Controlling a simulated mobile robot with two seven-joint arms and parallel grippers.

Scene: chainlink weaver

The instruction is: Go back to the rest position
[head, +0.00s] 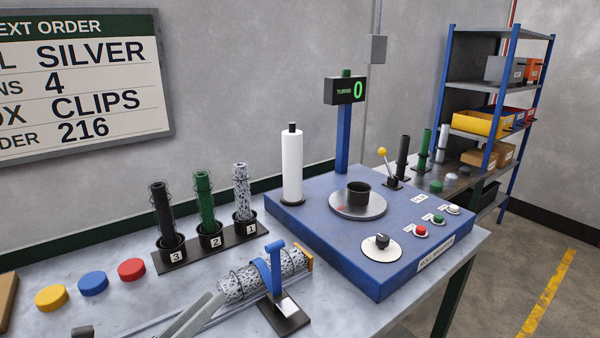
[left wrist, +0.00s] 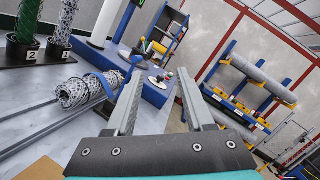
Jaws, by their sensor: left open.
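My left gripper (head: 195,314) shows only in part at the bottom edge of the head view, in front of the workbench's near side. In the left wrist view its two fingers (left wrist: 160,76) are spread apart with nothing between them. A mesh-wrapped speckled roll (head: 262,274) lies in a cradle with a blue clamp (head: 273,262) over it, just beyond the gripper. The roll also shows left of the fingers in the left wrist view (left wrist: 80,92), apart from them. My right gripper is in neither view.
A blue machine (head: 315,240) with a white roll (head: 292,165) and a turns display (head: 345,91) reading 0 fills the bench's right. Numbered spools stand in a black rack (head: 210,250). Coloured discs (head: 92,283) lie at left. A shelf rack (head: 490,110) stands at the back right.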

